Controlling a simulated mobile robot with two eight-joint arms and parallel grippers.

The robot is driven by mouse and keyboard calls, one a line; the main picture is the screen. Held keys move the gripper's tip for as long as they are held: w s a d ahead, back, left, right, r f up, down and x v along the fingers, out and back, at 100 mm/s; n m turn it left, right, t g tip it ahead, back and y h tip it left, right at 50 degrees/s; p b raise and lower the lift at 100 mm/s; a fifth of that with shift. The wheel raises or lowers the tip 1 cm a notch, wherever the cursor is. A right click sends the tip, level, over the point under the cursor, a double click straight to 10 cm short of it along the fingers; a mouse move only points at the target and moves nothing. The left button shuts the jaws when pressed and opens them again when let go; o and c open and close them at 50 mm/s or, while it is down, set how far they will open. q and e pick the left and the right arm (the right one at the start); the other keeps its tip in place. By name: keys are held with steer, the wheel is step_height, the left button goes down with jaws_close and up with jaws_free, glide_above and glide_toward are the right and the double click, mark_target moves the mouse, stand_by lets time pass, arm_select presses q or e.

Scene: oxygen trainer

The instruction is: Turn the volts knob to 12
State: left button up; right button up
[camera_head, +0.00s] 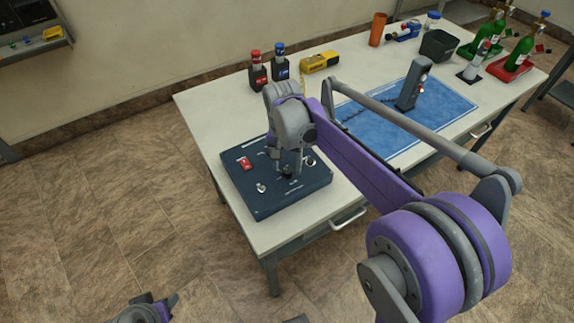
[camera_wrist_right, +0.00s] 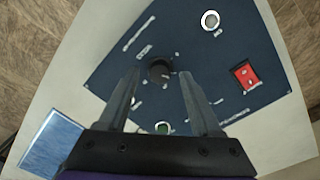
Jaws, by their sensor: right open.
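The dark trainer box (camera_head: 300,202) sits at the near left corner of the table. In the right wrist view, the box face (camera_wrist_right: 225,55) carries a round dark knob (camera_wrist_right: 160,72), which seems to be the volts knob. Its scale and pointer are too small to read. My right gripper (camera_wrist_right: 160,76) is open, with one finger on each side of this knob; I cannot tell whether they touch it. In the head view, my right gripper (camera_head: 288,168) points down over the box and partly hides the knob. My left gripper (camera_head: 160,305) is at the bottom edge, partly cut off.
The box also has a red switch (camera_wrist_right: 246,75) and a silver round part (camera_wrist_right: 210,20). Red-capped (camera_head: 257,72) and blue-capped (camera_head: 280,65) bottles and a yellow meter (camera_head: 320,62) stand behind. A blue mat (camera_head: 375,120) lies to the right, under my arm.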

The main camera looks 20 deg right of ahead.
mark_target(285, 170)
step_height(285, 170, up, 10)
steer(key=shift+a+p, duration=0.2)
steer(key=shift+p, duration=0.25)
steer(key=shift+f, duration=0.1)
steer(key=s+a+f+n+t+p, duration=0.1)
steer(key=s+f+n+t+p, duration=0.1)
steer(key=s, duration=0.7)
steer(key=s+a+f+n+t+p, duration=0.1)
steer(key=s+f+n+t+p, duration=0.2)
steer(key=s+n, duration=0.3)
steer(key=s+f, duration=0.1)
steer(key=s, duration=0.3)
steer(key=shift+s+a+f+t, duration=0.3)
steer(key=shift+a+t, duration=0.1)
steer(key=shift+c, duration=0.2)
stand_by(0.7)
